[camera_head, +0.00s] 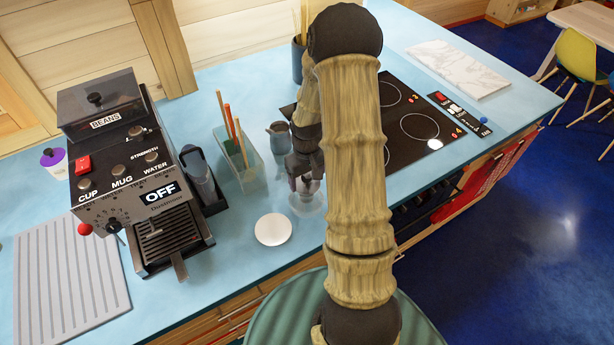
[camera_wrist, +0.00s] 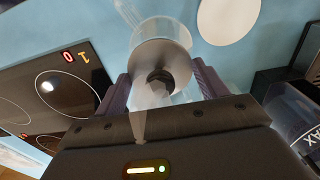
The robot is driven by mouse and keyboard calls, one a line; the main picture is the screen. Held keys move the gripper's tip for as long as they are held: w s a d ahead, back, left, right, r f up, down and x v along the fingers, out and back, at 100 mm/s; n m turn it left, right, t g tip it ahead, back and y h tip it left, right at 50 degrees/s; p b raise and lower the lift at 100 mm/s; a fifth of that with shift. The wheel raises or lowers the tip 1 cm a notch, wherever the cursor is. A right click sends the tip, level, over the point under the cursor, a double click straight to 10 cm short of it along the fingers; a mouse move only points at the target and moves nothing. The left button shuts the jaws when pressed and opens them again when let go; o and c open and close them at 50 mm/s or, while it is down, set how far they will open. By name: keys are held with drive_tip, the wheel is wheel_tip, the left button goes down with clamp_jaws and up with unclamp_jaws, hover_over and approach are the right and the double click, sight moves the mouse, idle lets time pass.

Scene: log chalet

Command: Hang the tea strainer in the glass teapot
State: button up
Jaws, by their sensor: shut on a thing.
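The glass teapot (camera_head: 308,205) stands on the blue counter, clear and hard to make out, just below my gripper (camera_head: 305,178). In the wrist view the clear glass (camera_wrist: 163,28) shows beyond my fingers, with a clear spout-like part (camera_wrist: 130,12) at its upper left. The tea strainer (camera_wrist: 176,58) shows there as a pale round disc with a dark knob, between my two fingers. My gripper (camera_wrist: 163,86) is shut on it. The strainer's lower part is hidden, so I cannot tell whether it is inside the teapot or above it.
A white round plate (camera_head: 273,229) lies left of the teapot. A clear container (camera_head: 243,165) with sticks and a grey-blue jug (camera_head: 279,137) stand behind. The coffee machine (camera_head: 140,165) is at left, the black hob (camera_head: 410,120) at right. Free counter lies near the front edge.

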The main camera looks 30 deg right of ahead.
drive_tip(key=shift+w+f+b, duration=0.1)
drive_tip(key=shift+f+b, duration=0.45)
drive_tip(key=shift+f, duration=0.35)
drive_tip(key=o, duration=1.4)
drive_tip(key=shift+r+p, duration=1.25)
drive_tip(key=shift+r, duration=0.25)
